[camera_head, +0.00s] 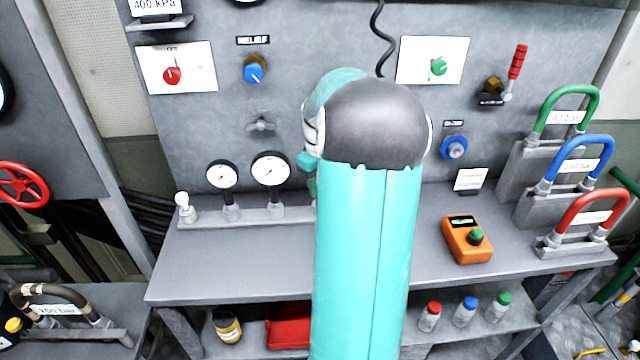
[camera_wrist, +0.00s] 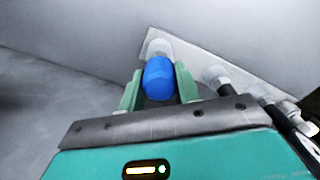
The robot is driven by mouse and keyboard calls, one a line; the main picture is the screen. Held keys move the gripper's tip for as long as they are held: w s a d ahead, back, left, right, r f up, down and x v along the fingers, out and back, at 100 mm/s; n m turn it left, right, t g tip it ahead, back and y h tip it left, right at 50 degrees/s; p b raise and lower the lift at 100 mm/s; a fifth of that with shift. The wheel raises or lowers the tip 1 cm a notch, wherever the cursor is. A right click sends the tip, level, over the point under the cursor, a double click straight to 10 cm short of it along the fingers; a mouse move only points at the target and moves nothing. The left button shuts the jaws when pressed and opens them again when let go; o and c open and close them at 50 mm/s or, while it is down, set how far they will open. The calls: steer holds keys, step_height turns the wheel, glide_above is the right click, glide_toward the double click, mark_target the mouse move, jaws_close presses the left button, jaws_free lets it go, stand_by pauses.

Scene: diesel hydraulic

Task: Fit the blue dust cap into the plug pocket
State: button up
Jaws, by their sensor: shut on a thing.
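The blue dust cap (camera_wrist: 158,82) sits between the two green fingers of my gripper (camera_wrist: 158,72) in the wrist view, and the fingers are shut on it. Just beyond the cap, in line with it, is a pale grey round fitting (camera_wrist: 158,46) at the end of a light rail (camera_wrist: 190,57). I cannot tell whether this fitting is the plug pocket, or whether the cap touches it.
In the head view the gauge rail (camera_head: 250,216) carries two gauges and a white-topped fitting (camera_head: 184,204) at the left. An orange meter (camera_head: 467,240) stands on the bench (camera_head: 230,265) to the right. Coloured hose loops (camera_head: 568,172) stand at the far right. The bench front left is clear.

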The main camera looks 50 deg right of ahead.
steer(key=shift+f, duration=1.5)
stand_by(0.4)
steer(key=o, duration=1.1)
step_height(320, 180, up, 14)
steer(key=shift+f, duration=0.1)
